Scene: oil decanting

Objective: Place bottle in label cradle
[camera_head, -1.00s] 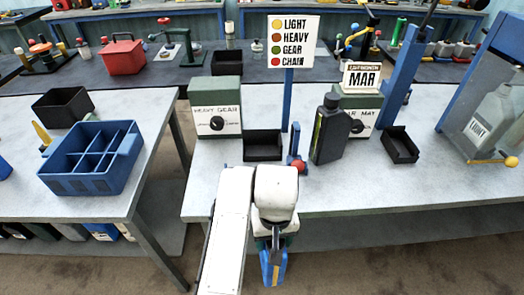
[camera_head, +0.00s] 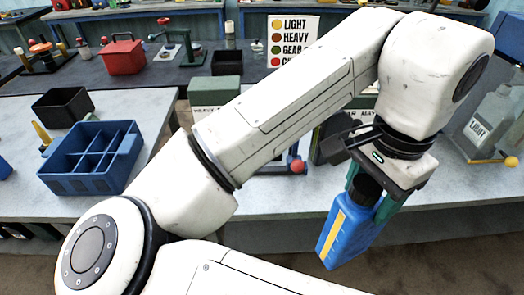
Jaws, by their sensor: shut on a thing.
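My gripper (camera_head: 370,192) is shut on a blue bottle (camera_head: 345,232) with a yellow stripe. It grips the bottle near its dark top, and the bottle hangs slightly tilted, its lower end towards the lower left. The bottle appears in front of the bench's front edge, right of the middle of the view. I cannot make out the label cradle; my arm covers much of the bench where it might stand.
A grey bench (camera_head: 455,185) runs behind the bottle. A red ball on a blue stand (camera_head: 296,166) shows below my arm. At right is a clear container labelled LIGHT (camera_head: 490,120). At left are a blue divided crate (camera_head: 88,185) and a black bin (camera_head: 62,106).

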